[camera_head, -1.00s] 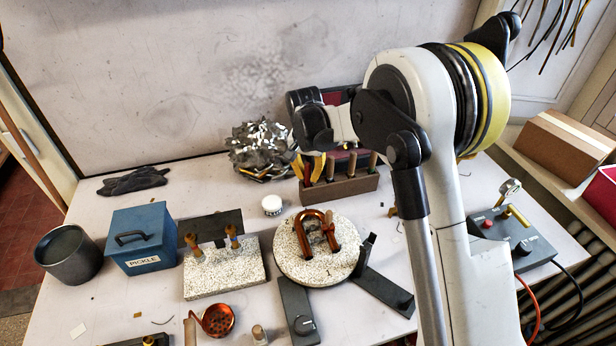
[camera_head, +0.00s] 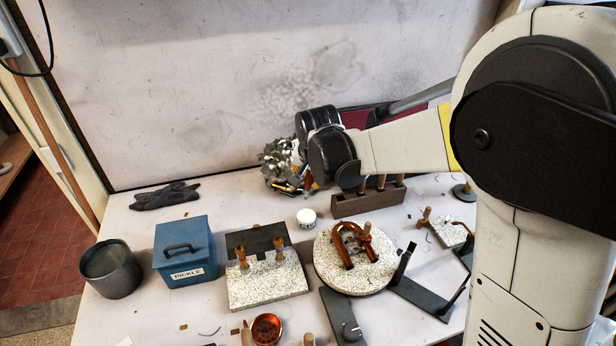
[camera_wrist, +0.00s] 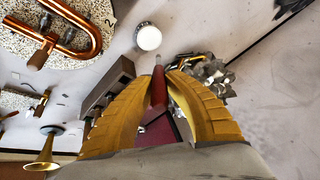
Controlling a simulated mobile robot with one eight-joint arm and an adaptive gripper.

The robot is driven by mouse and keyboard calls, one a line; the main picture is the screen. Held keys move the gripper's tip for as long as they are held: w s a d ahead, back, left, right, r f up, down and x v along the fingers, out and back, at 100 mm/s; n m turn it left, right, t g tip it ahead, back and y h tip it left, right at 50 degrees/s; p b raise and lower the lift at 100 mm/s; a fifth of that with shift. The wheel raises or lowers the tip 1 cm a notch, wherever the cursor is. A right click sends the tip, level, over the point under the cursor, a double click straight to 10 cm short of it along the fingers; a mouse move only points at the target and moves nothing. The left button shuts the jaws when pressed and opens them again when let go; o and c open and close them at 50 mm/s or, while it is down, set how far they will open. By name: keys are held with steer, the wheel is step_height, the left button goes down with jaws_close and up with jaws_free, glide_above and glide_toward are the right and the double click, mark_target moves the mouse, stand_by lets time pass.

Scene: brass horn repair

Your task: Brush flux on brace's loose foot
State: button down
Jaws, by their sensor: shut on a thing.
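My gripper (camera_wrist: 160,85) is shut on a slim tool with a dark red handle (camera_wrist: 158,92), seen in the wrist view; its thin tip points toward a small white round jar (camera_wrist: 148,37). I cannot tell for certain that it is the flux brush. The jar (camera_head: 307,217) stands on the bench behind the round stone plate (camera_head: 329,275), apart from the tool. On the plate lies a U-shaped copper tube (camera_head: 344,255), also at the upper left of the wrist view (camera_wrist: 90,45). The brace's loose foot is too small to make out.
A wooden tool rack (camera_head: 392,198) stands behind the plate, beside my gripper. A crumpled metallic heap (camera_head: 272,160) is at the back. A stone block (camera_head: 270,290), blue pickle box (camera_head: 182,255) and dark pot (camera_head: 110,270) stand to the left. Dark stands flank the plate.

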steer(key=shift+s+a+f, duration=0.15)
steer(key=shift+d+f+b, duration=0.15)
steer(key=shift+f+b, duration=0.95)
steer(key=shift+f, duration=0.3)
steer(key=shift+d+f+b, duration=0.1)
steer(key=shift+f+b, duration=0.95)
steer(key=shift+f, duration=0.35)
steer(key=shift+f+b, duration=0.45)
steer(key=shift+f, duration=0.15)
steer(key=shift+r+p, duration=2.55)
steer(key=shift+r, duration=1)
steer(key=shift+f, duration=0.15)
